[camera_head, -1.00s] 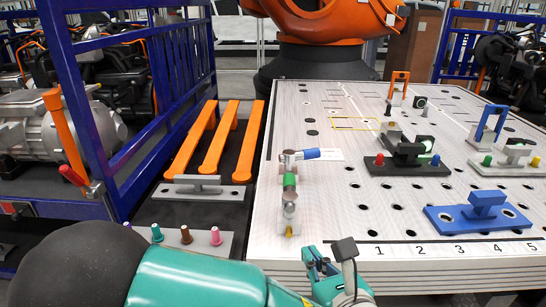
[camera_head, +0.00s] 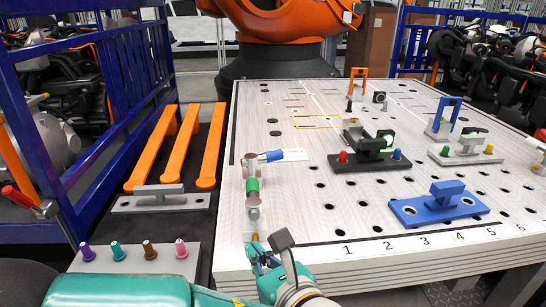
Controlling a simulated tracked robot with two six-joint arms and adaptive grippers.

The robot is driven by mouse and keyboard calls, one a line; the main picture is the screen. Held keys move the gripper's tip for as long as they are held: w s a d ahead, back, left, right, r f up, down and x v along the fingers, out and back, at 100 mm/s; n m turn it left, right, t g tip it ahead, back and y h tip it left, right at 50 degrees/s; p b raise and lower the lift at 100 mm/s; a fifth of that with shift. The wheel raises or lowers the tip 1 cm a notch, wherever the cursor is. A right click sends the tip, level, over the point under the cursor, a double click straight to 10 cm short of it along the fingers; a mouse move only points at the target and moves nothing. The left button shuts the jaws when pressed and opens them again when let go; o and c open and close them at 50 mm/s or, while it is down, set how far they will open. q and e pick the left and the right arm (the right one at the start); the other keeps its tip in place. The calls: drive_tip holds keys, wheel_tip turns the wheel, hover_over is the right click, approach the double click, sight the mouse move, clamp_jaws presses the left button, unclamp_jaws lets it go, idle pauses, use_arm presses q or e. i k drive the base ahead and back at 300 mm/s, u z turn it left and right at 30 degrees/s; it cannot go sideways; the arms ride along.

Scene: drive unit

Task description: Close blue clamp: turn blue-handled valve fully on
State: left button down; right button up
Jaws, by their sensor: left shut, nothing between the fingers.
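The blue-handled valve (camera_head: 250,161) is at the top of a short pipe near the table's left edge, its blue handle (camera_head: 271,156) pointing right. A clamp with an upright blue arch-shaped handle (camera_head: 448,110) stands on a grey base at the right of the table. My left gripper (camera_head: 258,254) is shut and empty at the table's front left edge, close to the pipe's near end. It is well in front of the valve and far from the blue arch. My right gripper is out of view.
A blue block (camera_head: 438,207) sits by the numbered holes. A dark fixture (camera_head: 370,156) with red and blue knobs is behind it. Orange bars (camera_head: 155,148) and coloured pegs (camera_head: 149,249) lie left of the table.

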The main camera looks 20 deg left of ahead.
sight(251, 162)
drive_tip(key=u, duration=0.05)
drive_tip(key=i, duration=0.9)
drive_tip(key=z, duration=0.1)
